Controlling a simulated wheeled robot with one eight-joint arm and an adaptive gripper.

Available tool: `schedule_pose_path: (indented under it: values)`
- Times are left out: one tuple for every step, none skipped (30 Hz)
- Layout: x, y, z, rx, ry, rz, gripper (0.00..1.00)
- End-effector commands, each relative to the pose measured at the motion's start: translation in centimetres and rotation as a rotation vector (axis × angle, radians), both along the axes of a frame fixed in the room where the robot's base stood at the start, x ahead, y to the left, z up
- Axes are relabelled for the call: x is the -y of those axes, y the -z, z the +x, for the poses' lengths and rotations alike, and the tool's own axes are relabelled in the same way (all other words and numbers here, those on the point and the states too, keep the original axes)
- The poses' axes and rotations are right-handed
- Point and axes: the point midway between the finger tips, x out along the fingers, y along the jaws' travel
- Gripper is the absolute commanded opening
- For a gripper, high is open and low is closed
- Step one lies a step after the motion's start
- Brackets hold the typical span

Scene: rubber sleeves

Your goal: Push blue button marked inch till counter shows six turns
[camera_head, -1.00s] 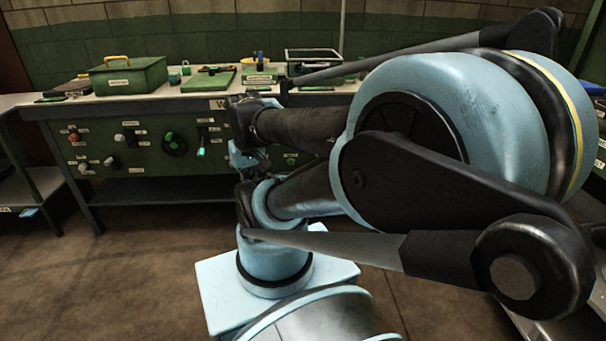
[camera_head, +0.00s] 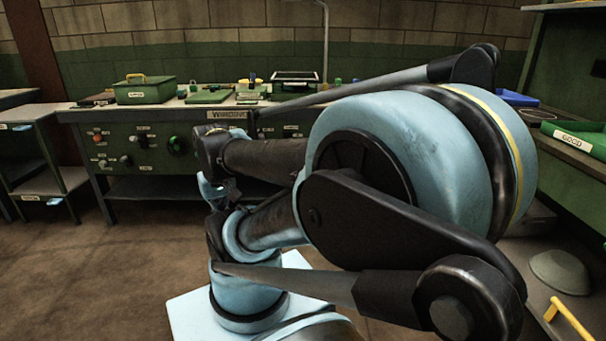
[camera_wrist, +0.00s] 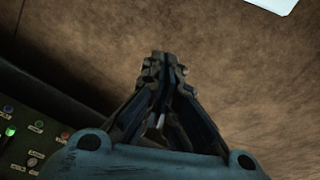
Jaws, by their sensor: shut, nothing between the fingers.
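In the wrist view, my gripper (camera_wrist: 163,66) is shut and empty, with brown floor behind its fingers. A dark control panel (camera_wrist: 22,112) lies at the left edge, apart from the fingers. It carries a small blue button (camera_wrist: 8,109), a lit green control (camera_wrist: 10,131) and a red-orange button (camera_wrist: 65,136). Their labels are too small to read, so I cannot tell which says inch. In the head view, my gripper (camera_head: 214,190) is partly hidden by its wrist, in front of the green bench front (camera_head: 115,146). I cannot make out a turn counter; my arm covers part of the bench.
The bench top holds a green box (camera_head: 145,92) with a yellow handle and green trays (camera_head: 208,97). A shelf unit (camera_head: 45,165) stands left. At the right are a green tray (camera_head: 575,138), a grey dome (camera_head: 560,271) and a yellow handle (camera_head: 572,325). Floor at the lower left is clear.

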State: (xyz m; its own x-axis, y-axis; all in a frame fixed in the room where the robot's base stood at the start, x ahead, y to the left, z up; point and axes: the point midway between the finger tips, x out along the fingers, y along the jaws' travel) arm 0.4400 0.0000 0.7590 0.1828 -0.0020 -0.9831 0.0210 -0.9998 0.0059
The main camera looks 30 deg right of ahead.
Motion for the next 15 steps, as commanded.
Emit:
schedule_pose_path:
  values:
    - [0.0,0.0,0.0,0.0,0.0,0.0,0.0]
    - [0.0,0.0,0.0,0.0,0.0,0.0,0.0]
    - [0.0,0.0,0.0,0.0,0.0,0.0,0.0]
    - [0.0,0.0,0.0,0.0,0.0,0.0,0.0]
    - [0.0,0.0,0.0,0.0,0.0,0.0,0.0]
    - [0.0,0.0,0.0,0.0,0.0,0.0,0.0]
    - [0.0,0.0,0.0,0.0,0.0,0.0,0.0]
    - [0.0,0.0,0.0,0.0,0.0,0.0,0.0]
    - [0.0,0.0,0.0,0.0,0.0,0.0,0.0]
    - [0.0,0.0,0.0,0.0,0.0,0.0,0.0]
    - [0.0,-0.4,-0.5,0.009,0.0,-0.001,0.0]
    - [0.1,-0.6,-0.6,0.013,-0.001,-0.003,0.0]
    - [0.2,-0.7,-0.5,0.015,0.0,-0.005,0.0]
    - [0.3,-0.9,-0.2,0.018,-0.001,-0.008,0.0]
    - [0.5,-1.2,0.3,0.021,-0.002,-0.013,0.0]
